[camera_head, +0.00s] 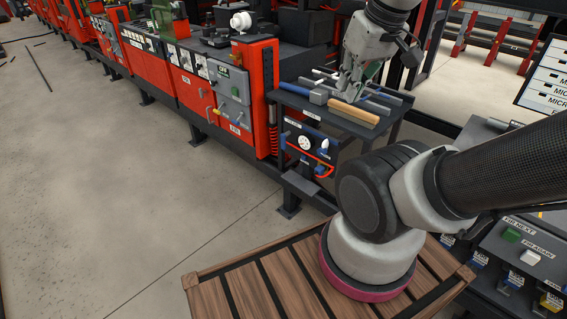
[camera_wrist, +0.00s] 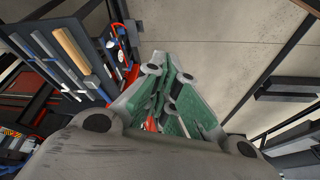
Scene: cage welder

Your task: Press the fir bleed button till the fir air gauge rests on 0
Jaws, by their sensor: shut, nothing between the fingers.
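A dark air panel hangs under the front of the tool shelf in the head view. It carries a round white gauge (camera_head: 304,142), small in this picture, so its needle cannot be read. Which part is the fir bleed button I cannot tell. My gripper (camera_head: 348,94) is shut and empty, pointing down above the shelf and apart from the gauge. In the wrist view my gripper (camera_wrist: 168,75) shows its green pads, with part of the red hose (camera_wrist: 124,45) beyond.
The tool shelf (camera_head: 285,99) holds several bars and a wood-handled tool (camera_head: 353,114). A red and grey cabinet (camera_head: 233,100) stands to its left. A slatted wooden platform (camera_head: 250,287) is in front. Open floor (camera_head: 120,180) lies left.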

